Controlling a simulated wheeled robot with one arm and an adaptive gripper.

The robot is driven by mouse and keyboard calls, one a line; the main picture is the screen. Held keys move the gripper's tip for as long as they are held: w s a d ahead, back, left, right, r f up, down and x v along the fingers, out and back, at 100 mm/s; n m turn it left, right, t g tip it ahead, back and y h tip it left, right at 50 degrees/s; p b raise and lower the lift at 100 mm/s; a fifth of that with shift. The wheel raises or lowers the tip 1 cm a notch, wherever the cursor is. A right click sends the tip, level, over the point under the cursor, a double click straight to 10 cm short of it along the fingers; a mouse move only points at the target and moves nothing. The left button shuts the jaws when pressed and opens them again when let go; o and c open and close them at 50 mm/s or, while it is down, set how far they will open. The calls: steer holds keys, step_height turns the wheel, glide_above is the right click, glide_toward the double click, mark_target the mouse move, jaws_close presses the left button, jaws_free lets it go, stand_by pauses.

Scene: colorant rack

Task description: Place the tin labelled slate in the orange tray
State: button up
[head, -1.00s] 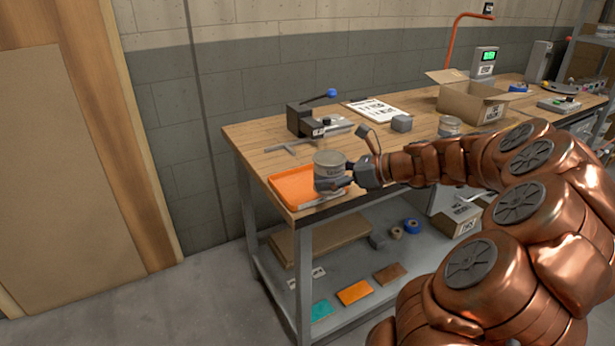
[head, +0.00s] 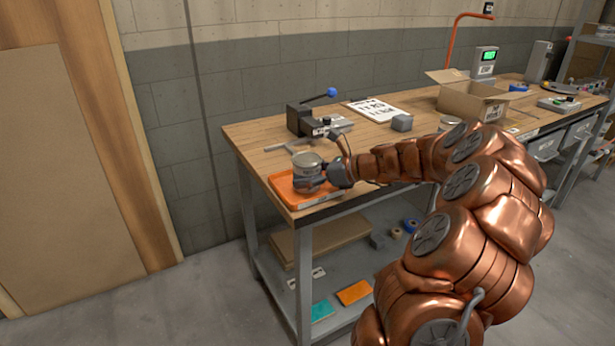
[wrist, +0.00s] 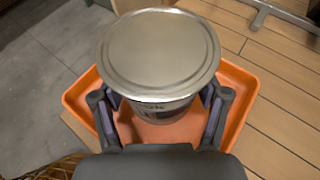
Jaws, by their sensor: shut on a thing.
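My gripper (head: 318,182) is shut on a grey metal tin (head: 307,161) with a flat round lid. The tin is upright and sits low over the orange tray (head: 283,187) at the near left corner of the workbench. In the wrist view the tin (wrist: 158,52) is between the two fingers (wrist: 161,116), within the outline of the orange tray (wrist: 242,84). Its label is mostly hidden, so I cannot read the name. I cannot tell whether its base touches the tray floor.
A vice with a blue-knobbed handle (head: 312,120) stands behind the tray. A clipboard (head: 379,109), a grey block (head: 402,122), a second tin (head: 450,123) and an open cardboard box (head: 470,98) lie farther right. The lower shelf holds coloured panels (head: 353,292).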

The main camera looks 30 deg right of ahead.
steer(key=shift+f, duration=0.15)
steer(key=shift+s+a+f, duration=0.1)
steer(key=shift+a+f, duration=0.05)
steer(key=shift+f, duration=0.45)
steer(key=o, duration=1.4)
steer(key=shift+f, duration=0.25)
steer(key=shift+c, duration=0.2)
steer(key=shift+a+f, duration=0.1)
steer(key=shift+r, duration=0.45)
steer(key=v, duration=0.8)
steer(key=r+v, duration=0.1)
steer(key=v, duration=0.3)
steer(key=shift+d+r, duration=0.1)
steer(key=shift+d, duration=0.1)
